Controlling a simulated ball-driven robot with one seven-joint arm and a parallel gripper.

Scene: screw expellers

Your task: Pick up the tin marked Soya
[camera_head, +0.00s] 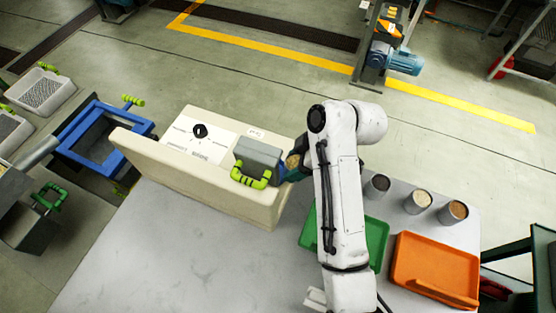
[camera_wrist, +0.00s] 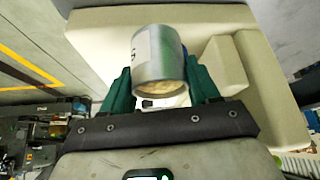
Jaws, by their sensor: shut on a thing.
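My gripper (camera_wrist: 161,82) is shut on a metal tin (camera_wrist: 158,62), its green fingers on either side. The tin has a white label at its left side, too angled to read, and pale tan contents show at its open end. In the head view the held tin (camera_head: 293,160) is partly hidden by my gripper and arm, beside the cream casing and the grey box. Three other tins stand on the table right of my arm: one with dark contents (camera_head: 377,187), one with pale contents (camera_head: 417,201) and one with brown contents (camera_head: 454,212). Their labels are not visible.
The cream casing (camera_head: 200,185) carries the grey box (camera_head: 258,158) with a lime handle. A green tray (camera_head: 375,243) lies partly under my arm, and an orange tray (camera_head: 435,268) lies right of it. The table's left front (camera_head: 150,255) is clear.

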